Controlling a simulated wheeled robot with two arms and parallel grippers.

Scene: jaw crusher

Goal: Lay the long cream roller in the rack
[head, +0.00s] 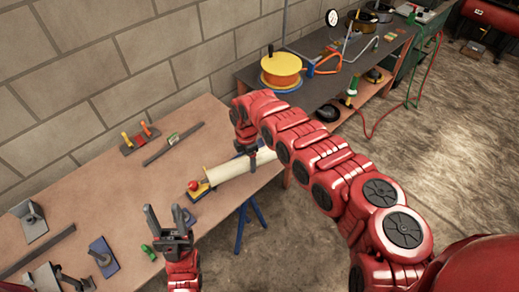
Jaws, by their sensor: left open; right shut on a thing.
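The long cream roller (228,170) lies roughly level near the right edge of the table. My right gripper (251,154) is shut on it near its far right end. The roller's other end is beside a yellow and blue piece with a red knob (197,188), which may be part of the rack. I cannot tell whether the roller touches it or rests in it. The far end is partly hidden by my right gripper and arm. My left gripper (167,222) is open and empty, pointing up over the front of the table, apart from the roller.
The pinkish table (105,190) has clear room in its middle. A dark bar (173,145) and a small block with orange and yellow handles (140,138) lie at the back. A dark bench (330,85) carries an orange reel (281,70).

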